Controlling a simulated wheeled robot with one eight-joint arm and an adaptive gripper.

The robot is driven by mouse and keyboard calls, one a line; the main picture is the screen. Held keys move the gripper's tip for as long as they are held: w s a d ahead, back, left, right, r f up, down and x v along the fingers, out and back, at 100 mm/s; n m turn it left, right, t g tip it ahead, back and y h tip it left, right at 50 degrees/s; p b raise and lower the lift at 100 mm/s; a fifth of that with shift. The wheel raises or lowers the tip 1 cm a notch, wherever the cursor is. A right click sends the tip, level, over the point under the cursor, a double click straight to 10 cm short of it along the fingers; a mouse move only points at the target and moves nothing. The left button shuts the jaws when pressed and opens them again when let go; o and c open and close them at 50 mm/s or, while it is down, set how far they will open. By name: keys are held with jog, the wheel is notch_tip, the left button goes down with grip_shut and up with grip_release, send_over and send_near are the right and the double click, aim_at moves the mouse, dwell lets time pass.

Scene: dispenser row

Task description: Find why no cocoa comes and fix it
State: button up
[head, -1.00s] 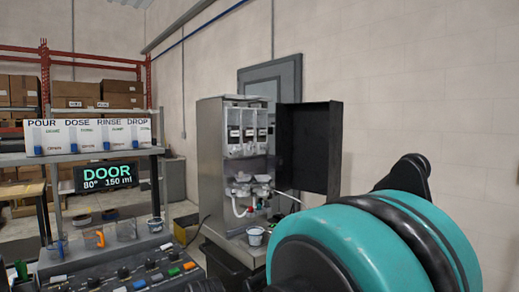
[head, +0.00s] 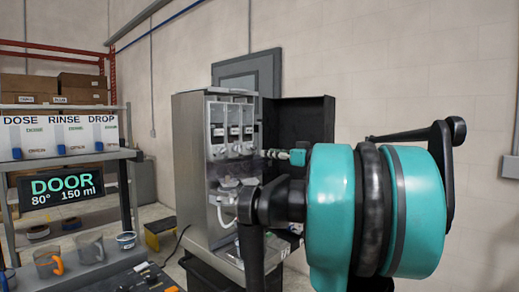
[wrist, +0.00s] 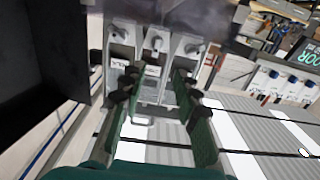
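The dispenser (head: 190,150) is a grey cabinet with its dark door (head: 308,120) swung open to the right. Several white canisters (head: 233,130) stand in a row inside, above mixing bowls (head: 228,184) and a white hose. My gripper (head: 272,154) is in front of the open cabinet at canister height. In the wrist view its green-padded fingers (wrist: 160,108) are apart, with a canister's lower part seen between them. Contact cannot be told. A display (head: 61,190) reads DOOR, 80°, 150 ml.
A shelf at left holds white boxes marked DOSE, RINSE and DROP (head: 60,135). Mugs (head: 90,247) and a small cup (head: 126,240) stand on the table below. My arm hides the dispenser's lower right. The open door bounds the space on the right.

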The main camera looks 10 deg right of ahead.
aim_at(240, 148)
jog(key=x, duration=1.7)
jog(key=shift+w+d+r, duration=0.2)
jog(key=shift+r, duration=0.2)
grip_shut()
